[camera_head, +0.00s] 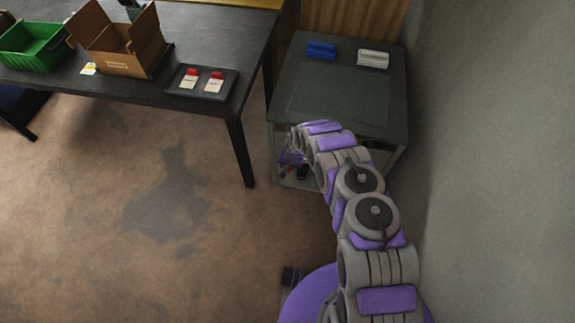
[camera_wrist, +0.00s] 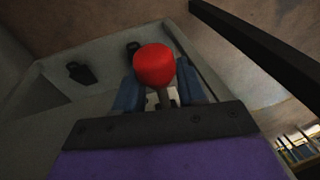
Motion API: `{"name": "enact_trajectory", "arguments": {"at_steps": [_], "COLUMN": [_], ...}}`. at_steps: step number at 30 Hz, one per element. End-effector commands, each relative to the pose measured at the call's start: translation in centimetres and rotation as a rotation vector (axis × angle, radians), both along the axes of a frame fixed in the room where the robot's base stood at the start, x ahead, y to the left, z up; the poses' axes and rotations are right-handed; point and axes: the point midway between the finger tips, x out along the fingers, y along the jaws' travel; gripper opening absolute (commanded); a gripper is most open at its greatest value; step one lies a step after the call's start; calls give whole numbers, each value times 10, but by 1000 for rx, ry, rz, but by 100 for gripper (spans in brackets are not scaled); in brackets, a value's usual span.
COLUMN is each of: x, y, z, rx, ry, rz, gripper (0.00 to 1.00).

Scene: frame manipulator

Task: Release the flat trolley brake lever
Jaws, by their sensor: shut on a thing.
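The brake lever ends in a round red knob (camera_wrist: 154,64) on a short stem in the wrist view. My gripper (camera_wrist: 158,90) has its two blue fingers on either side of the stem, just below the knob, and is shut on the lever. In the head view my gripper (camera_head: 289,161) is low at the front left of the grey trolley (camera_head: 335,98), below its top. The trolley's grey frame (camera_wrist: 60,125) fills the left of the wrist view.
A dark table (camera_head: 150,95) stands left of the trolley, its near leg (camera_head: 238,150) close to my gripper. It holds a green bin (camera_head: 32,46), a cardboard box (camera_head: 120,45) and a tray (camera_head: 182,85). A wall (camera_head: 490,160) closes off the right. The floor at left is open.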

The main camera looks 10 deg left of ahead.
Motion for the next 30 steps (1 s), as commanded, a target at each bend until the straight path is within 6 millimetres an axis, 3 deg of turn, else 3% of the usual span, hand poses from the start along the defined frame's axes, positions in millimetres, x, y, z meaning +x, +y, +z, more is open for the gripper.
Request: {"name": "enact_trajectory", "arguments": {"at_steps": [1, 2, 7, 17, 24, 30], "x": [5, 5, 4, 2, 5, -24], "y": [0, 0, 0, 2, 0, -13], "z": [3, 3, 2, 4, 42, 41], "rx": [4, 4, 4, 2, 3, 0], "ry": [-12, -12, -8, -5, -8, -2], "rz": [-5, -5, -3, -1, -2, -3], "gripper": [0, 42, 58, 60, 60, 60]}}
